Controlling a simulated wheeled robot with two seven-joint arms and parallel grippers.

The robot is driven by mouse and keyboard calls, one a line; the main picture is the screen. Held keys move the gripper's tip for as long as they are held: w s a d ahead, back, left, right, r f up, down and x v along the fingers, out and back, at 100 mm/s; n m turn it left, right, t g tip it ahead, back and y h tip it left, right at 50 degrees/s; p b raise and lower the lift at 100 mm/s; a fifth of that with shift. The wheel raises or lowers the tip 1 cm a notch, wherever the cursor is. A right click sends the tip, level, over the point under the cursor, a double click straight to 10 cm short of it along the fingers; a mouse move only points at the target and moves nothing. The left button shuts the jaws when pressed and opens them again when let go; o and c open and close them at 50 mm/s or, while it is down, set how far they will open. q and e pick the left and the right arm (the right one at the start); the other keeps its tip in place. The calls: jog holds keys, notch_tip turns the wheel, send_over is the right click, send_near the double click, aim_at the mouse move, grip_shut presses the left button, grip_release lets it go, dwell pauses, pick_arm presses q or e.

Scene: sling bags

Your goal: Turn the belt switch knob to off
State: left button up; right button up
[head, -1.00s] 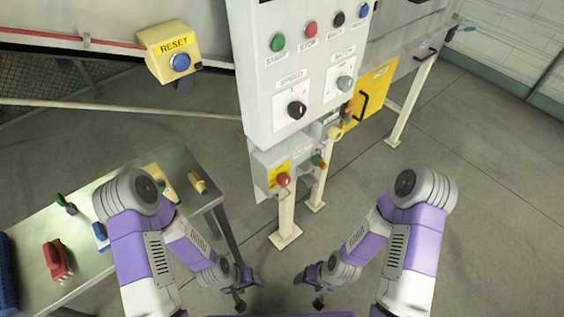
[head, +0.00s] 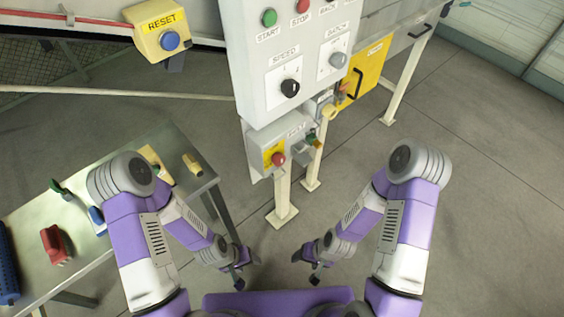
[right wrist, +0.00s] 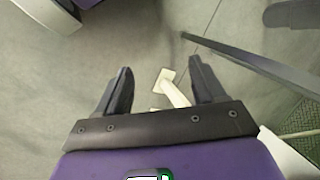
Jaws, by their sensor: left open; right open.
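A grey control panel (head: 246,60) stands ahead in the head view. Below is a smaller grey box with a red button (head: 278,159) on a yellow plate. My left gripper (head: 246,271) and right gripper (head: 307,270) are low in front of my body, apart from the panel. Both are open and empty.
A metal table (head: 100,190) with a red object (head: 55,245) and several small parts stands at the left. A yellow RESET box (head: 160,42) with a blue button is at upper left. A yellow door (head: 373,65) is right of the panel. The floor at right is clear.

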aim_at(282, 163)
jog(key=s+a+r+m+g+y+p, duration=0.2)
jog(key=s+a+r+m+g+y, duration=0.3)
jog(key=m, duration=1.3)
jog(key=w+a+r+m+t+y+p, duration=0.1)
jog(key=w+a+r+m+t+y, duration=0.15)
jog(key=a+r+m, duration=0.55)
jog(key=w+d+r+m+t+y+p, duration=0.35)
jog(key=w+m+t, duration=0.5)
jog(key=m, duration=1.05)
jog(key=w+d+r+m+t+h, duration=0.45)
jog(key=w+d+m+t, duration=0.35)
jog(key=w+m, duration=0.6)
jog(key=w+a, duration=0.1)
jog(key=w+a+m+b, duration=0.1)
jog(key=a, duration=0.1)
jog(key=w+a+m+b, duration=0.1)
jog(key=w+a, duration=0.1)
jog(key=shift+r, duration=0.3)
jog(key=shift+s, duration=0.1)
jog(key=shift+c, duration=0.4)
jog(key=c, duration=1)
